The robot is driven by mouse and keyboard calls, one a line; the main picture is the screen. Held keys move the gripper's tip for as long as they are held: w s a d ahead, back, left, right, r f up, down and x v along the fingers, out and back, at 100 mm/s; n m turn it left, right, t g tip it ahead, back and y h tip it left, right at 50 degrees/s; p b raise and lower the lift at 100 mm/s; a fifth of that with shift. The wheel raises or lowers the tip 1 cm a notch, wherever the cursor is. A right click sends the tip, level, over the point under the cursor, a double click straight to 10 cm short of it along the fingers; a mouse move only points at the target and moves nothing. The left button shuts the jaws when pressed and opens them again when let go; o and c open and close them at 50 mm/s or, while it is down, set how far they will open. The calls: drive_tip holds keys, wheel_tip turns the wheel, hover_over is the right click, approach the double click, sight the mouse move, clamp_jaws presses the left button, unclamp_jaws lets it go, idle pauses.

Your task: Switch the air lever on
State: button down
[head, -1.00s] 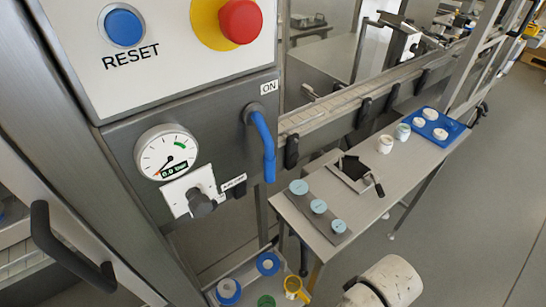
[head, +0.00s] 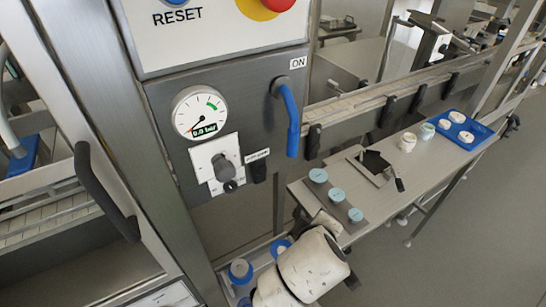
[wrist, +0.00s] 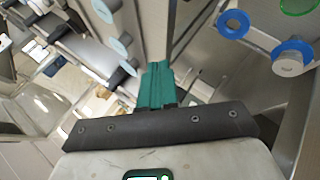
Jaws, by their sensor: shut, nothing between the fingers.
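The air lever (head: 290,120) is a blue handle on the grey machine panel, hanging downward from its pivot. A round gauge (head: 200,113) left of the lever reads 0.0 bar. My gripper shows in the wrist view as teal fingers (wrist: 156,85) that are shut and empty. In the head view only my white arm shows, low in the middle, below the lever and apart from it; the fingertips are hidden there. The lever is not recognisable in the wrist view.
A grey knob (head: 225,168) sits under the gauge. A side table (head: 395,185) right of the panel carries light-blue discs (head: 337,195), jars and a blue tray (head: 480,137). Blue rings (wrist: 232,23) show in the wrist view. A black door handle (head: 103,190) stands at left.

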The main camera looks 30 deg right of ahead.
drive_tip(key=a+r+n+t+h, duration=0.3)
drive_tip(key=a+r+h, duration=0.5)
drive_tip(key=a+r, duration=0.8)
wheel_tip(320, 180, up, 4)
drive_tip(key=shift+r+t+h, duration=0.15)
drive_tip(key=shift+t+h, duration=0.15)
drive_tip(key=shift+t, duration=0.1)
drive_tip(key=p+x, duration=0.2)
drive_tip(key=x, duration=0.8)
drive_tip(key=shift+w+d, duration=0.1)
